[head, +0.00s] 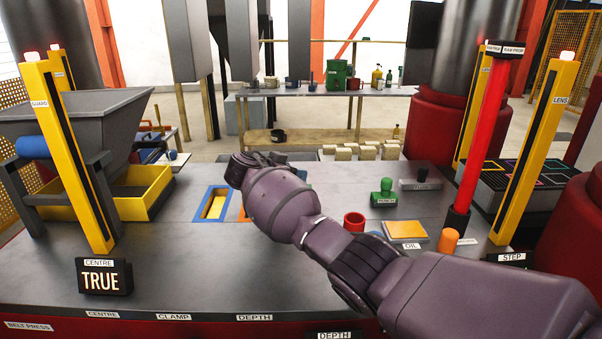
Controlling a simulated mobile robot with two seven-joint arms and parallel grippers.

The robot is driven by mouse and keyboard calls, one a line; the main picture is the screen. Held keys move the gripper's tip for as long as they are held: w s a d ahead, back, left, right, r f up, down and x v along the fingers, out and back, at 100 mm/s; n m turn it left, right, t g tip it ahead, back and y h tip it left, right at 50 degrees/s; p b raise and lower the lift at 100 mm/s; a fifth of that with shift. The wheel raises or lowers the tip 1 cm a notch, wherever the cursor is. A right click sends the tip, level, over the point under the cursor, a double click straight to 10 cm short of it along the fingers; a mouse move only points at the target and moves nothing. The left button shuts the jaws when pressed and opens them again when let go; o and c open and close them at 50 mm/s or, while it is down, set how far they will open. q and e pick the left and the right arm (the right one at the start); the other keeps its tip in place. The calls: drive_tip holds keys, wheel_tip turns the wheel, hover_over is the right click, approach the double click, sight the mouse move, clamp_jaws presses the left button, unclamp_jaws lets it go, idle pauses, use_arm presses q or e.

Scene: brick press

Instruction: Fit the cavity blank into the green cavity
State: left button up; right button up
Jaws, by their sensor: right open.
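My right arm reaches in from the lower right, and its gripper (243,166) is at the far end, over the middle of the press table. The fingers point away and are mostly hidden by the wrist, but the gripper is open. A blue-framed recess (203,206) with a yellow insert (215,206) lies in the table just left of the wrist. An orange-framed recess (243,214) beside it is partly covered by my arm. I cannot make out a green cavity or clearly identify the cavity blank; my arm hides part of the table. My left gripper is not in view.
A grey hopper (75,118) over a yellow tray (150,197) stands at left. A red cup (354,222), a green stamp (383,192), a yellow pad (405,230) and an orange cylinder (447,240) stand at right. Yellow posts (532,150) flank the table.

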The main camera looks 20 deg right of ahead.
drive_tip(key=v, duration=0.7)
drive_tip(key=shift+s, duration=0.1)
